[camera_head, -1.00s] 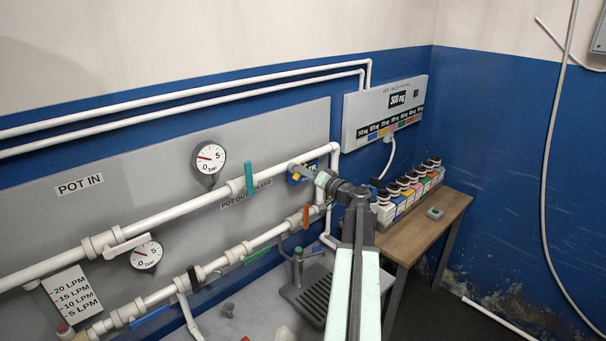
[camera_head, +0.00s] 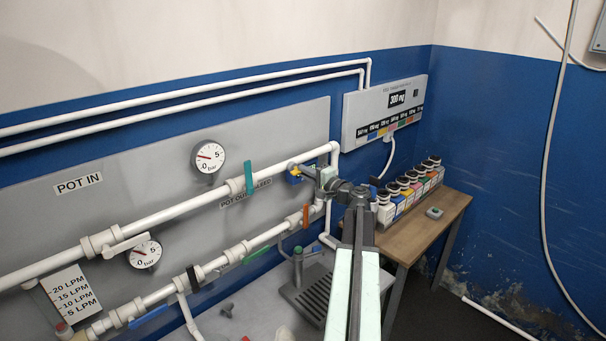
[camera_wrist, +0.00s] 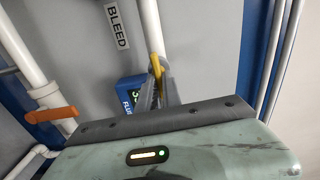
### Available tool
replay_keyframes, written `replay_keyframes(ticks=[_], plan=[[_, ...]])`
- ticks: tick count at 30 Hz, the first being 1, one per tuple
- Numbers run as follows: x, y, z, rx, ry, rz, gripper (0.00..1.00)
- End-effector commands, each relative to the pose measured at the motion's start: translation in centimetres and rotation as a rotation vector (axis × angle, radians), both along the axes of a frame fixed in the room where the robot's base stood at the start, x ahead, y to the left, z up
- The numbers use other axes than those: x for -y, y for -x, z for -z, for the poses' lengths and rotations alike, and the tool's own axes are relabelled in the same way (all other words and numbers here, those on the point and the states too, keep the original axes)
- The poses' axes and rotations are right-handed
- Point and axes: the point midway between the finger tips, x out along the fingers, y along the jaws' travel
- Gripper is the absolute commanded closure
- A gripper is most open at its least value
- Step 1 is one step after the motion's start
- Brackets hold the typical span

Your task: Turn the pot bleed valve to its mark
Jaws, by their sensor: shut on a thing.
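A yellow valve handle (camera_wrist: 157,66) is on the upper white pipe, near the label BLEED (camera_wrist: 117,25) in the wrist view. My gripper (camera_wrist: 160,88) is shut on this handle, its fingers on either side of it. In the head view my gripper (camera_head: 305,171) reaches the pipe's right part, and only a little yellow of the handle (camera_head: 294,179) shows. My fingers and wrist hide most of the handle and its valve body. No mark for the handle can be made out in either view.
A teal handle (camera_head: 249,178) stands upright left on the same pipe. An orange handle (camera_head: 306,216) is on the lower pipe. A wall display (camera_head: 390,108) and a table with bottles (camera_head: 455,205) are to the right.

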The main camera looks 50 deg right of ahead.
Motion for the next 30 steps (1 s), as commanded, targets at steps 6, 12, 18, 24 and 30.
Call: replay_keyframes(ticks=[6,12,18,24,30], plan=[[0.07,-0.10,-0.16,0.008,-0.048,0.001,1.00],[0.08,-0.08,-0.16,0.009,-0.056,0.002,1.00],[0.10,-0.07,-0.16,0.009,-0.056,0.002,1.00],[0.10,-0.03,-0.11,0.008,-0.054,0.002,0.69],[0.10,0.04,-0.05,0.006,-0.052,0.002,0.69]])
